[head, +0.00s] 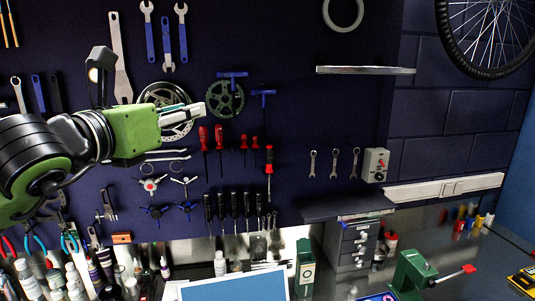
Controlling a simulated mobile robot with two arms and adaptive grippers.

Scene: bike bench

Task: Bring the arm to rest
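My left arm comes in from the left edge, raised in front of the tool board. Its green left gripper (184,112) points right, with pale fingers over a round disc (152,98) hanging on the board. The fingers are seen nearly edge-on, so I cannot tell whether there is a gap between them. I see nothing clearly held. My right arm and gripper are not in view.
The dark tool board (285,120) carries wrenches, screwdrivers and a chainring (226,98). A shelf (365,70) juts out at right. Below, the bench holds several bottles, a blue-screened panel (235,288), a drawer unit (352,245) and a green vise (412,272).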

